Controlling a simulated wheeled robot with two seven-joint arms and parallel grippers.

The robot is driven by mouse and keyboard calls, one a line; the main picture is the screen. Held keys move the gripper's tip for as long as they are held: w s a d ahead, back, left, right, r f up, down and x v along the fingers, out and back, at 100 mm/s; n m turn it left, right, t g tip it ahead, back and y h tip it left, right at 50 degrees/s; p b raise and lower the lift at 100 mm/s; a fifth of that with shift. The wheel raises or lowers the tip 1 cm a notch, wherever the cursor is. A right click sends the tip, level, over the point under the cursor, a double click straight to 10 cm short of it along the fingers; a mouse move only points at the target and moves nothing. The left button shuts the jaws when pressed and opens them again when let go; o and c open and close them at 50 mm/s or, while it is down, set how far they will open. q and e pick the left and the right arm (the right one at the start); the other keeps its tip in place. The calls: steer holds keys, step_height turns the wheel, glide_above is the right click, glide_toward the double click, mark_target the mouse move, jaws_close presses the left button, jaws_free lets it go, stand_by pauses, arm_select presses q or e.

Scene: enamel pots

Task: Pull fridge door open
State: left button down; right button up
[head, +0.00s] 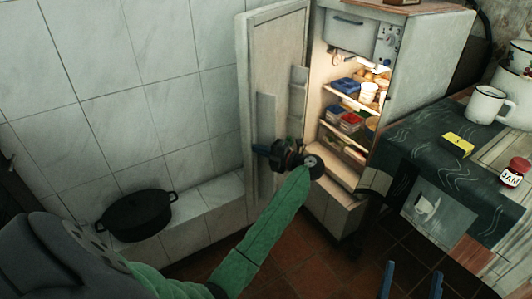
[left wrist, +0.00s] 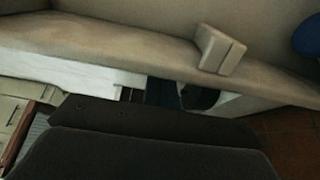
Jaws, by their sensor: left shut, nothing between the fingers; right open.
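The fridge door (head: 278,70) stands wide open, swung out to the left of the fridge body (head: 425,60). Its inner side, with door shelves, faces the lit interior. My left gripper (head: 258,150) is at the inner side of the door, around mid-height, shut with nothing held. Whether it touches the door I cannot tell. In the left wrist view a pale panel (left wrist: 110,35) with a small block (left wrist: 218,48) shows close up, and my dark gripper body fills the bottom. My right gripper (head: 411,281) is open and empty at the bottom right, its two blue fingers apart.
Blue and red containers (head: 348,119) and other food sit on the fridge shelves. A table (head: 405,150) at right holds a white mug (head: 487,104), a yellow box (head: 456,145) and a jam jar (head: 515,172). A black pot (head: 137,215) stands on a tiled ledge at left.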

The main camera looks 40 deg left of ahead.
mark_target(242, 144)
arm_select(q)
steer(key=shift+a, duration=0.15)
arm_select(e)
steer(key=shift+w+r, duration=0.1)
steer(key=shift+r, duration=0.35)
arm_select(q)
steer(key=shift+a, duration=0.1)
arm_select(e)
steer(key=shift+f, duration=0.2)
